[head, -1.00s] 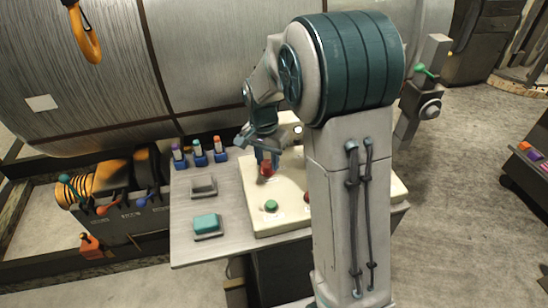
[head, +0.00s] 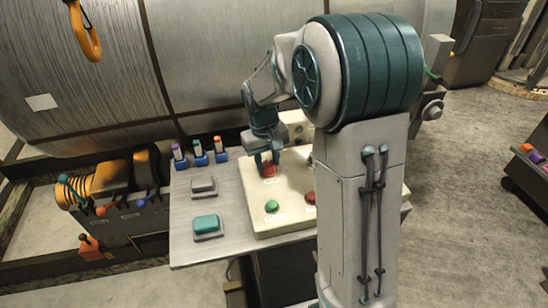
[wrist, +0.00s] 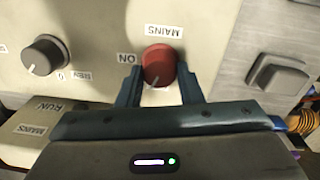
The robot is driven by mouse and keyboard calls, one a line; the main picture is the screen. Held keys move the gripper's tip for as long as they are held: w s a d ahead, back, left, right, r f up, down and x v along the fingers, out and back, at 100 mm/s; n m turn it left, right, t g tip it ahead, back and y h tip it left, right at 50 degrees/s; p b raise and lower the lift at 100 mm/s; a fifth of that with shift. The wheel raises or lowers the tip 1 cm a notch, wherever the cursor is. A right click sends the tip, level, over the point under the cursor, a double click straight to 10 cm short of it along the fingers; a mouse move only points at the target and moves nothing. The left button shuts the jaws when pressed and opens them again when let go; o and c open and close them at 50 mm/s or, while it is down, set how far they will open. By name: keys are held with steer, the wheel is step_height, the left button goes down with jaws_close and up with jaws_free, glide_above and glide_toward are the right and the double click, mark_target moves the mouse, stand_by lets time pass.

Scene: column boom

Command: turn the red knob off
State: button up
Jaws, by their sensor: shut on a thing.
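The red knob (wrist: 160,63) sits on a cream panel (wrist: 95,25), with the labels MAINS and ON beside it in the wrist view. A pale pointer line shows on the knob, near its lower edge in that view. It also shows in the head view (head: 269,171), on the panel's far left part. My gripper (wrist: 159,71) has one finger on each side of the knob and is shut on it. In the head view my gripper (head: 267,160) comes down on the knob from above and hides part of it.
A green button (head: 271,206) and another red control (head: 310,197) sit nearer on the panel. A black knob (wrist: 45,55) is beside the red one in the wrist view. Grey and teal switches (head: 207,224) lie left of the panel. A large metal drum stands behind.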

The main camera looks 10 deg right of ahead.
mark_target(268, 165)
steer(key=shift+s+d+f+n, duration=0.1)
steer(key=shift+n, duration=1)
steer(key=shift+s+d+n, duration=0.1)
steer(key=shift+n, duration=1)
steer(key=o, duration=1)
steer(key=shift+d, duration=0.15)
steer(key=shift+w+a, duration=0.1)
steer(key=shift+a, duration=0.15)
steer(key=r, duration=1.4)
steer(key=shift+s+a, duration=0.1)
steer(key=shift+s, duration=0.1)
